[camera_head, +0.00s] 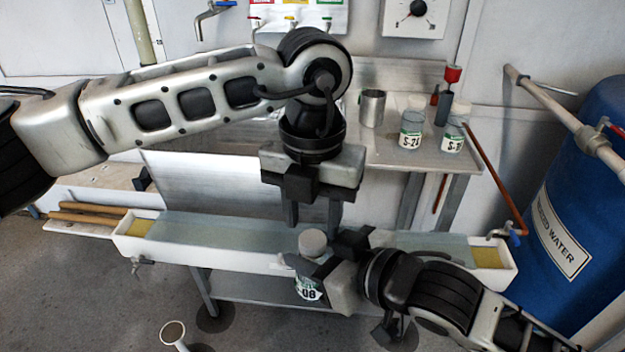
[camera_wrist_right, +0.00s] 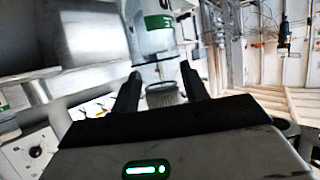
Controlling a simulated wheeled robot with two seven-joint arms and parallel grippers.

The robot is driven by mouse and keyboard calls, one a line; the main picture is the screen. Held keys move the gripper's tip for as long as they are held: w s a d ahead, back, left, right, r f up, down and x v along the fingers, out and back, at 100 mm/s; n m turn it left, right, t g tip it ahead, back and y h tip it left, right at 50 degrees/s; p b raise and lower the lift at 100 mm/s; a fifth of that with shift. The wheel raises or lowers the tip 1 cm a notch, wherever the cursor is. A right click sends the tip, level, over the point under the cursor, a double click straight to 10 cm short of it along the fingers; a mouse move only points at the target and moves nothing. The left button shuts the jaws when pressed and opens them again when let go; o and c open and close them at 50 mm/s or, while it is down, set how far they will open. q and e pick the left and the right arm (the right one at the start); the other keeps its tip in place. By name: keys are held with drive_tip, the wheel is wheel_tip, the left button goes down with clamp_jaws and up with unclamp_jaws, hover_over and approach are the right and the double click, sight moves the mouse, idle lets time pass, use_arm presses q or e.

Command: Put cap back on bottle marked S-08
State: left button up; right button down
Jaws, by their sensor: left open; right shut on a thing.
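The bottle marked S-08 (camera_head: 308,289) is upright at the front of the long trough, with its label partly covered by my right gripper. A pale round cap (camera_head: 312,242) sits at its top, in line with the bottle; I cannot tell if it is fully seated. My right gripper (camera_head: 318,268) is shut around the bottle's neck area. In the right wrist view, which is upside down, the bottle (camera_wrist_right: 158,22) and ribbed grey cap (camera_wrist_right: 165,94) show by its fingers. My left gripper (camera_head: 313,212) is open and empty, pointing down just above the cap, apart from it.
The long white trough (camera_head: 180,252) lies behind and beside the bottle. A bench behind holds a metal cup (camera_head: 372,108), capped bottle S-24 (camera_head: 410,138) and another labelled bottle (camera_head: 452,140). A blue water drum (camera_head: 590,230) stands at right. Floor at front left is mostly clear.

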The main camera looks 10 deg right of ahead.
sight(313, 239)
use_arm(q)
drive_tip(key=shift+f, duration=1.5)
drive_tip(key=c, duration=0.7)
drive_tip(key=shift+c, duration=0.2)
drive_tip(key=m, duration=0.9)
drive_tip(key=shift+m, duration=0.4)
drive_tip(key=o, duration=1.1)
